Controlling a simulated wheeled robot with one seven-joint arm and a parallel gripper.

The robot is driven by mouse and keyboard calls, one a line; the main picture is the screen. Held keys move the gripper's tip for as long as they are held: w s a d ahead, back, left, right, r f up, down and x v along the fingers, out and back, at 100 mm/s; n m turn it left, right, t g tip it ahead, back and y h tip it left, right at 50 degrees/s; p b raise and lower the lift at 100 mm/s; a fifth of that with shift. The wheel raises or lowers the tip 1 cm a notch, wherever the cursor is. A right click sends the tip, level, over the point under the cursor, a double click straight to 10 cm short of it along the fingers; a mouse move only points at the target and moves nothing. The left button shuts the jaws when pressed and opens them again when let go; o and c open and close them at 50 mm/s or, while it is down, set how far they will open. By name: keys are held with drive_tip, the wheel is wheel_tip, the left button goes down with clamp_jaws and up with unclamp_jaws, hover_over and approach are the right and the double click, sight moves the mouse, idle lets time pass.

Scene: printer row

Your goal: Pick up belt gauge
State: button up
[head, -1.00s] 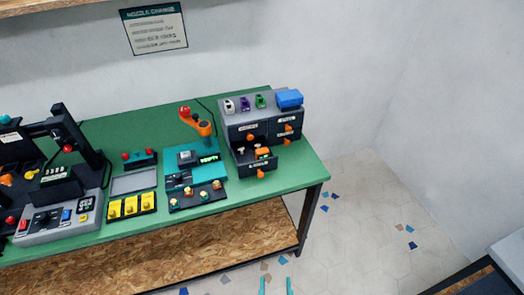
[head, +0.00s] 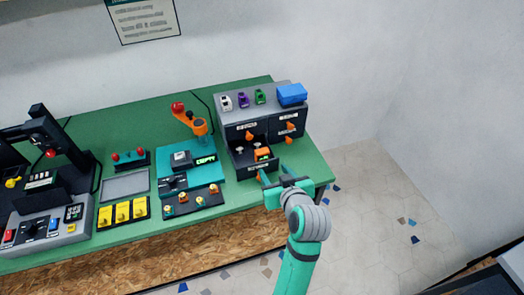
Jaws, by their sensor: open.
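No label that I can read names the belt gauge. A small orange block-shaped thing (head: 262,154), which may be it, lies in the open lower-left drawer (head: 240,167) of the grey drawer cabinet (head: 232,117). Small pale-topped pieces lie beside and behind it in the drawer. My gripper (head: 273,175) is open, with its teal fingers pointing at the drawer. It is just in front and to the right of the drawer and appears empty. The fingers partly cover the drawer's front right corner.
White, purple and green small items and a blue box (head: 292,94) sit on the cabinet. To its left are a teal scale-like device (head: 190,177) with a display, an orange upright tool (head: 196,124) and a tray of brass nozzles (head: 192,201). Green bench (head: 312,165) shows right of the cabinet.

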sight(263, 152)
drive_tip(key=w, duration=0.2)
drive_tip(key=w+a+f, duration=0.1)
drive_tip(key=w, duration=0.2)
drive_tip(key=w+a, duration=0.1)
drive_tip(key=w, duration=0.1)
drive_tip(key=shift+w+f, duration=0.15)
drive_tip(key=shift+w, duration=0.05)
drive_tip(key=shift+x, duration=1.9)
drive_tip(key=shift+a, duration=0.1)
drive_tip(key=c, duration=0.8)
